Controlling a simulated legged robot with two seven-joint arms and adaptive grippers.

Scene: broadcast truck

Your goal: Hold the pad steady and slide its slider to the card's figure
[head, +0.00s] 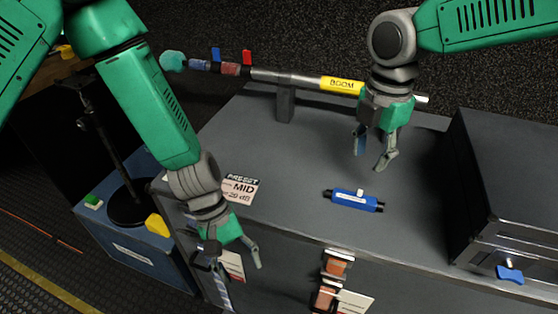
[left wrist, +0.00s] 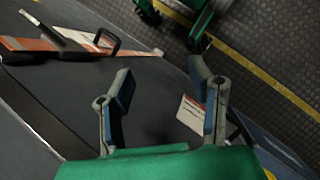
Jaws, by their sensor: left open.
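The pad is a small blue bar (head: 352,201) with black ends, lying on the grey case top in the head view. Its white slider (head: 360,192) stands up near the middle; its scale is too small to read. The card (head: 241,189) lies left of the pad and reads "PRESET", "MID" and what looks like "-20 dB". My left gripper (head: 238,266) is open and empty at the case's front edge, below the card. Its open fingers also show in the left wrist view (left wrist: 160,78). My right gripper (head: 371,160) is open and empty above the case top, behind the pad.
A boom pole (head: 300,80) with a yellow "BOOM" label rests on a stand (head: 285,103) along the back. A dark box (head: 510,190) stands at the right. An orange latch (head: 335,265) is on the case front. The top around the pad is clear.

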